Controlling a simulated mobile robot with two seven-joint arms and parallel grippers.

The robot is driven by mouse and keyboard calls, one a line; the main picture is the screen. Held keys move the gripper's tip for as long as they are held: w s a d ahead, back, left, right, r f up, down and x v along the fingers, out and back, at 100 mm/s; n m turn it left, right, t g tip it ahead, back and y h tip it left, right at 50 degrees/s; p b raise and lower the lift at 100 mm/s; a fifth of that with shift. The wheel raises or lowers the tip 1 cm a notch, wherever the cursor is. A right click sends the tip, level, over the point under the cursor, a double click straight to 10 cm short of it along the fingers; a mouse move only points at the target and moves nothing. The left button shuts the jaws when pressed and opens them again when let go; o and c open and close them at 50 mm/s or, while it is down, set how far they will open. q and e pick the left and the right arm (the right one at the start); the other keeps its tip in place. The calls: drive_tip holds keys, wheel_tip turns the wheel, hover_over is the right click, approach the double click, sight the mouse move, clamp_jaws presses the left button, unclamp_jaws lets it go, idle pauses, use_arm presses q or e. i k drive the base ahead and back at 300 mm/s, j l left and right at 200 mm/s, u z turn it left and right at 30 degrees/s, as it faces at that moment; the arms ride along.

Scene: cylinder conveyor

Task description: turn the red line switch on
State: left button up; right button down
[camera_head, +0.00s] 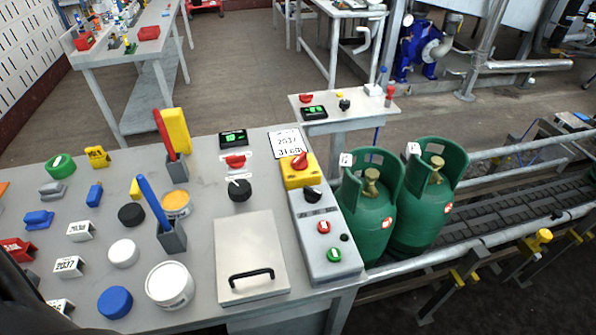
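A red rotary switch (299,161) sits on a yellow box at the far end of the grey control panel (318,210), at the right of the table. Its red handle looks slanted; I cannot tell whether it is on or off. Another red knob (236,161) with a white mark is on the table to its left. A red lever (163,132) stands up from a grey holder further left. Neither of my grippers is in view. A dark curved shape at the lower left edge may be part of my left arm.
The panel also has a black knob (312,194), a red button (323,227) and a green button (334,255). Two green gas cylinders (366,215) stand by the conveyor (500,208). A blue lever (153,203), lidded hatch (250,240), tins and blocks crowd the table's left and middle.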

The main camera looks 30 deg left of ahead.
sight(300, 163)
drive_tip(key=k+l+z, duration=0.3)
drive_tip(key=k+l, duration=0.5)
drive_tip(key=k, duration=0.1)
